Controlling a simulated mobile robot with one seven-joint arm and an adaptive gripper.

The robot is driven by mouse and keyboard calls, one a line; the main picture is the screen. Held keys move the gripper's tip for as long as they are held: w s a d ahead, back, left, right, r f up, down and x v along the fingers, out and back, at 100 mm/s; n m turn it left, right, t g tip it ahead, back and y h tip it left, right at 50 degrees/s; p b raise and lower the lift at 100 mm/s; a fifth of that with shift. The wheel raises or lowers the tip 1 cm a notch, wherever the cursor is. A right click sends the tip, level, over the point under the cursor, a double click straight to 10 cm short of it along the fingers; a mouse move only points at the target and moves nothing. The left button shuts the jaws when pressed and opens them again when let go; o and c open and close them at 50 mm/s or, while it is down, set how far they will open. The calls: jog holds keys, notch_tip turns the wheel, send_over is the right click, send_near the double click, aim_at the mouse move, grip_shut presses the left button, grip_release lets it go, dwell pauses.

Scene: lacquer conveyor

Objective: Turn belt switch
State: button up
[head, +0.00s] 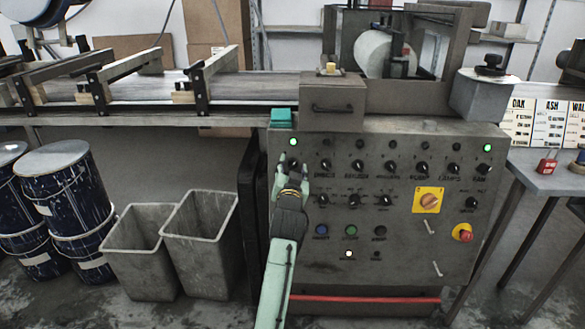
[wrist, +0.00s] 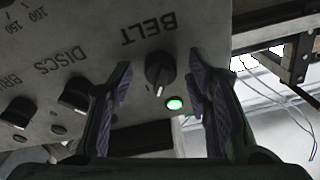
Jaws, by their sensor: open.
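The belt switch (wrist: 159,70) is a black rotary knob under the label BELT, which appears upside down in the wrist view. A lit green lamp (wrist: 174,103) is beside it; that lamp also shows in the head view (head: 293,141) at the panel's upper left. My gripper (head: 291,163) is in front of the panel's left end. In the wrist view, my gripper's two purple-padded fingers (wrist: 160,72) are apart, one on each side of the knob, with visible gaps. I cannot tell how deep the fingertips are. In the head view the gripper largely hides the knob.
The grey control panel (head: 400,230) carries more knobs, a yellow-plated orange switch (head: 428,200) and a red emergency button (head: 463,232). The DISCS knob (wrist: 75,92) is close to one finger. Grey bins (head: 200,240) and blue drums (head: 62,190) stand left. The conveyor (head: 130,88) runs above.

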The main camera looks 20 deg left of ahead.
jog(key=shift+c, duration=0.2)
grip_shut()
dwell(0.3)
jog(key=n+p, duration=0.1)
jog(key=n, duration=0.3)
jog(key=shift+d+r+g+y+p, duration=0.1)
jog(key=shift+d+g+y+p, duration=0.1)
jog(key=shift+g+y+p, duration=0.15)
jog(key=n+y, duration=0.1)
jog(key=n, duration=0.2)
jog(key=shift+n+p, duration=0.3)
jog(key=shift+p, duration=0.1)
jog(key=n+g, duration=0.1)
jog(key=n, duration=0.4)
jog(key=shift+n+y, duration=0.25)
jog(key=shift+n, duration=0.15)
jog(key=shift+a, duration=0.1)
